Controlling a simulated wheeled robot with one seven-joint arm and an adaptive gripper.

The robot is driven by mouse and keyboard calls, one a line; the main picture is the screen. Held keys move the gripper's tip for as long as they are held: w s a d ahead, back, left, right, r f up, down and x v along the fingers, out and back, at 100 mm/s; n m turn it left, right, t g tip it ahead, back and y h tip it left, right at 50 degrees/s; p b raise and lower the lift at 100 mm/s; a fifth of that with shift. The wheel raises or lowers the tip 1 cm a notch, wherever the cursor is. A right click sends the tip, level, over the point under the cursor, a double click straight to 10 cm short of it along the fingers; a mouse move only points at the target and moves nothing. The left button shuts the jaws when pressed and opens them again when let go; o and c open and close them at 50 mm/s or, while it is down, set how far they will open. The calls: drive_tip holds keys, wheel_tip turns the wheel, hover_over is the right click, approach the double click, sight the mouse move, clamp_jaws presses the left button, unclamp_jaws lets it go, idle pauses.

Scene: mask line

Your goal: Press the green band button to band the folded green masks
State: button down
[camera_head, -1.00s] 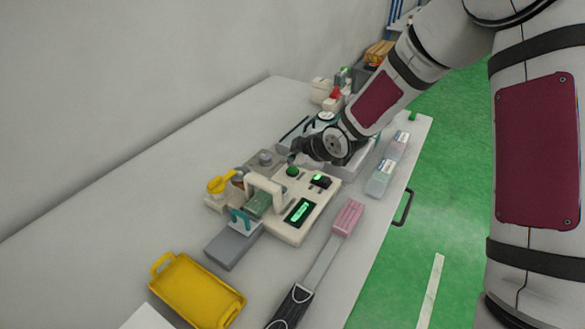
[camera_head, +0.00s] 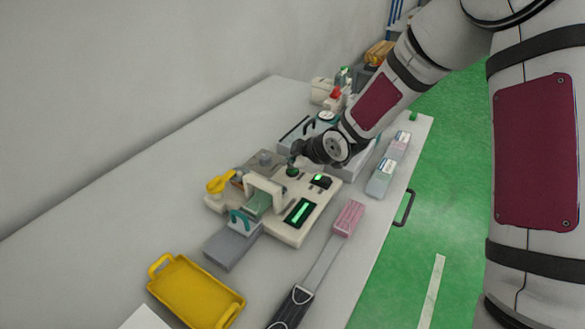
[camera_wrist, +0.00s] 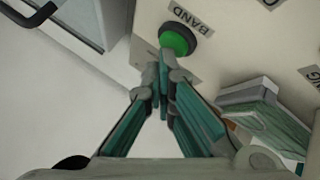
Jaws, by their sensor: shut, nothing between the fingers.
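The band button (camera_wrist: 178,41) is a round green button beside a BAND label in the wrist view. It also shows in the head view (camera_head: 292,172), on the cream banding machine (camera_head: 283,228). My gripper (camera_wrist: 164,68) is shut and empty, with its fingertips right at the button's near edge in the picture. In the head view, my gripper (camera_head: 294,159) hangs just over the button; I cannot tell whether it touches. The folded green masks (camera_head: 258,203) lie under the machine's arch, and a green stack (camera_wrist: 268,122) shows right of the fingers in the wrist view.
A lit green display (camera_head: 299,212) and a second green-lit switch (camera_head: 320,180) sit on the machine. A grey block with a teal handle (camera_head: 233,245), a yellow tray (camera_head: 195,291) and a pink stack (camera_head: 349,217) lie in front. A grey-white box stands behind the button.

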sight(291, 171)
drive_tip(key=shift+r+p, duration=0.6)
drive_tip(key=shift+r, duration=0.3)
wheel_tip(291, 171, up, 5)
drive_tip(key=p, duration=0.3)
drive_tip(key=shift+p, duration=0.3)
idle(0.6)
